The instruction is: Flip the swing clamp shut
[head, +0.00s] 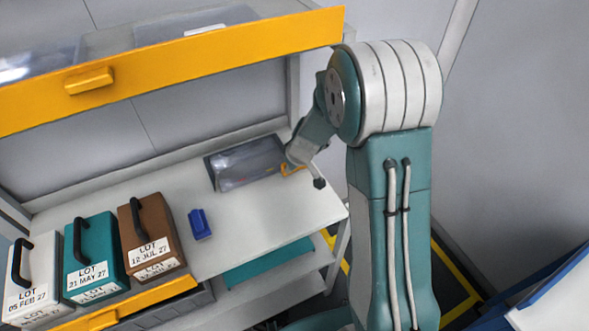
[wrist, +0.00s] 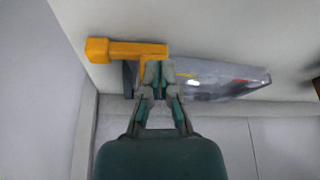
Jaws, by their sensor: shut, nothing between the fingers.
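The orange swing clamp (wrist: 125,49) shows in the wrist view as a bar with a block at its left end. Its right end is just beyond my fingertips; I cannot tell if they touch it. My gripper (wrist: 158,76) is shut and empty. The clear pouch (wrist: 225,82) lies to the right of the fingers. My arm partly hides the clamp, and the fingertips are hard to make out there.
The white bench (head: 255,213) has free room in front of the tray. A blue block (head: 200,224) stands there. Brown (head: 150,228), teal (head: 92,255) and white (head: 32,275) lot-labelled cases stand at left. An orange-edged shelf (head: 190,62) overhangs the bench.

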